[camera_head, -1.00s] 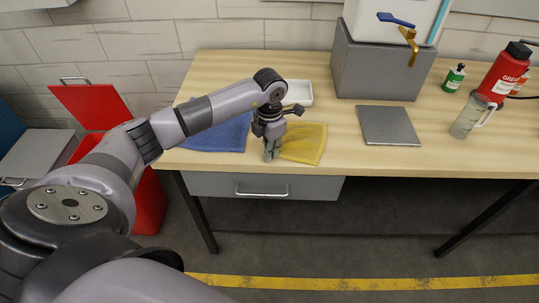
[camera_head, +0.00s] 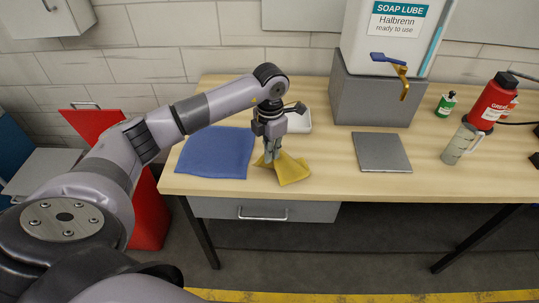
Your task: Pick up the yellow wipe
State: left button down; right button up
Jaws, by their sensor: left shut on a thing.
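The yellow wipe (camera_head: 291,171) lies bunched near the front edge of the wooden table (camera_head: 350,185). My left gripper (camera_head: 270,157) points down at the wipe's left part and is shut on it. The wipe is creased and drawn up towards the fingers, and its right part spreads over the table top. The fingers hide the pinched spot. My right gripper is not in view.
A blue cloth (camera_head: 214,152) lies flat just left of the wipe. A white tray (camera_head: 299,121) is behind the gripper. A grey plate (camera_head: 381,152) lies to the right, with a grey block (camera_head: 373,100) behind it. A jug (camera_head: 459,145) and red bottle (camera_head: 490,104) stand farther right.

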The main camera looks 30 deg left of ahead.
pick_arm(q)
jog(key=shift+f, duration=0.1)
notch_tip(320, 180, up, 18)
jog(key=p, duration=0.9)
